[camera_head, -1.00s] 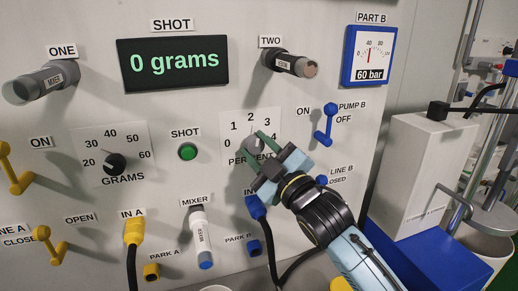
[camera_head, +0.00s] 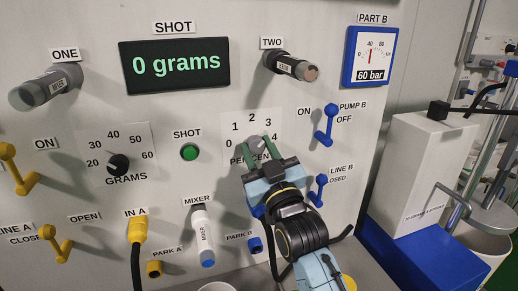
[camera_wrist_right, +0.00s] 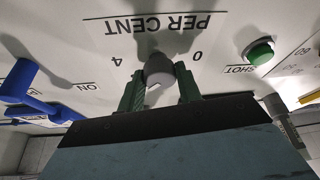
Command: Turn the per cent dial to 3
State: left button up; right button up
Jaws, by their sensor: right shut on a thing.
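The per cent dial is a grey knob (camera_head: 257,145) on the upright panel, with the numbers 0 to 4 in an arc around it. My right gripper (camera_head: 259,151) comes up from below, and its two green fingers are shut on the knob. In the right wrist view the picture is upside down; the knob (camera_wrist_right: 158,68) sits between the fingers (camera_wrist_right: 159,88), and a short white mark shows on its face. The mark seems to point to the upper right of the dial, near 3; the exact reading is hard to tell. My left gripper is not in view.
A grams dial (camera_head: 118,164) and a green shot button (camera_head: 189,152) are left of the per cent dial. Blue levers for pump B (camera_head: 326,125) and line B (camera_head: 317,190) stand out close to its right. The display (camera_head: 175,65) reads 0 grams.

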dwell(0.4)
jog(key=o, duration=1)
jog(key=b+v, duration=0.1)
jog(key=v, duration=1.2)
jog(key=shift+s, duration=0.2)
jog(key=shift+f, duration=0.1)
